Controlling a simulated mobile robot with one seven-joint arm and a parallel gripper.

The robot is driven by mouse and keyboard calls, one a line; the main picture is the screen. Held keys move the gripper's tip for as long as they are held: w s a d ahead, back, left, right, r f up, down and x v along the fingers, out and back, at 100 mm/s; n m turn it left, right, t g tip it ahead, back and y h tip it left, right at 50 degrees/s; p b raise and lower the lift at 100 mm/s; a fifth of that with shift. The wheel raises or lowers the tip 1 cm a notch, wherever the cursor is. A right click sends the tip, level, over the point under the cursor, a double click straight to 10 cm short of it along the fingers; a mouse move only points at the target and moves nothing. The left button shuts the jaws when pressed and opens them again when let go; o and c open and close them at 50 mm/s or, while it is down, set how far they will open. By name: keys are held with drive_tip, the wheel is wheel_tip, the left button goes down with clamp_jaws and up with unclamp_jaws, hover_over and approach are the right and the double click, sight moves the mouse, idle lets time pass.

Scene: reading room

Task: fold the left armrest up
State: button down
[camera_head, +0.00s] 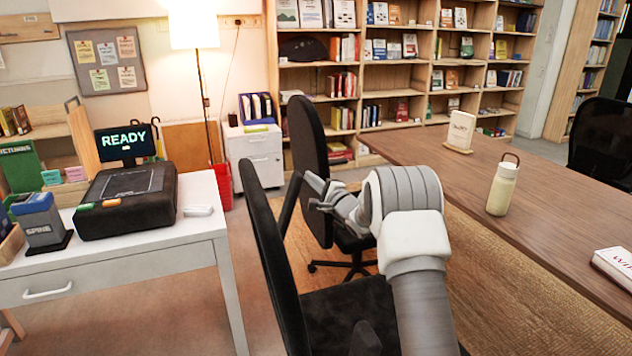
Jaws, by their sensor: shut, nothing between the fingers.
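A black office chair stands in the near middle, with its backrest (268,255) on the left and its seat (335,312) reaching right under my arm. A dark slanted bar, which looks like this chair's left armrest (289,205), rises steeply from beside the backrest on the far side. Its upper end is close to my gripper. My gripper (313,192) is shut and empty, just right of the bar and pointing left. I cannot tell whether they touch. My arm hides part of the seat and the chair's near right side.
A second black chair (306,140) stands right behind my gripper. A wooden table (545,205) with a bottle (502,188) is on the right. A white desk (120,256) with a black device (130,205) is on the left. Bare floor lies between desk and chair.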

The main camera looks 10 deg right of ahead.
sight(290, 198)
drive_tip(key=shift+n, duration=0.8)
drive_tip(key=shift+s+a+r+p, duration=0.2)
drive_tip(key=shift+a+r, duration=0.15)
drive_tip(key=shift+a, duration=0.75)
drive_tip(key=shift+s+a+r+p, duration=0.15)
drive_tip(key=shift+a+r+p, duration=0.15)
drive_tip(key=shift+a, duration=0.75)
drive_tip(key=shift+s+a+r+p, duration=0.15)
drive_tip(key=shift+a+r, duration=0.25)
drive_tip(key=shift+a, duration=0.7)
